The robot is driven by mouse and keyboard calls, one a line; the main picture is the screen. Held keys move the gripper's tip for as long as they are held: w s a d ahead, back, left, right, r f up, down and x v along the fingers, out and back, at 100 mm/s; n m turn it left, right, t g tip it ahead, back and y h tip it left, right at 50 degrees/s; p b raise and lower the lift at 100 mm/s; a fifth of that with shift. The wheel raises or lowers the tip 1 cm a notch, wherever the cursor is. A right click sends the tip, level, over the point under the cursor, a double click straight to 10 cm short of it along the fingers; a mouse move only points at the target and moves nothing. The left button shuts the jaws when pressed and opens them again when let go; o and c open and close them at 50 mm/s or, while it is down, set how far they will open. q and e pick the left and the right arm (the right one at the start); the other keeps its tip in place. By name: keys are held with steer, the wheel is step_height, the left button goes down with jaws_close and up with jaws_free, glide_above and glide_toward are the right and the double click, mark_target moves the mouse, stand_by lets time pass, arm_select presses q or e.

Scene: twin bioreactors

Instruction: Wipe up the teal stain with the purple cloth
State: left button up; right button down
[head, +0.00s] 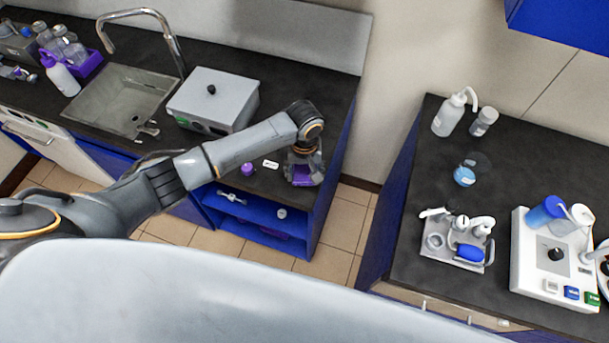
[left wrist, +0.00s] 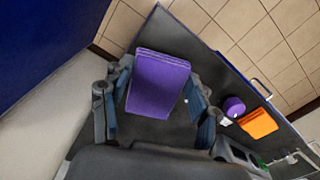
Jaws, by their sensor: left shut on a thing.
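The purple cloth (left wrist: 158,84) is a folded rectangular pad, held between the fingers of my left gripper (left wrist: 157,115) in the left wrist view. In the head view my left gripper (head: 303,170) points down over the right front corner of the sink counter, and the cloth (head: 304,175) shows at its fingertips. The cloth is at or just above the dark top; I cannot tell if it touches. I do not make out a teal stain in either view. My right gripper is not in view.
A purple round piece (left wrist: 234,106) and an orange pad (left wrist: 258,123) lie near the counter edge. A grey box (head: 214,98) stands beside the sink (head: 122,100). Across a floor gap, the right counter holds bottles, a blue round item (head: 464,176) and a tray (head: 440,247).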

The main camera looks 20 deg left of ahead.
arm_select(q)
steer(key=shift+r, duration=0.15)
steer(key=shift+r, duration=1.45)
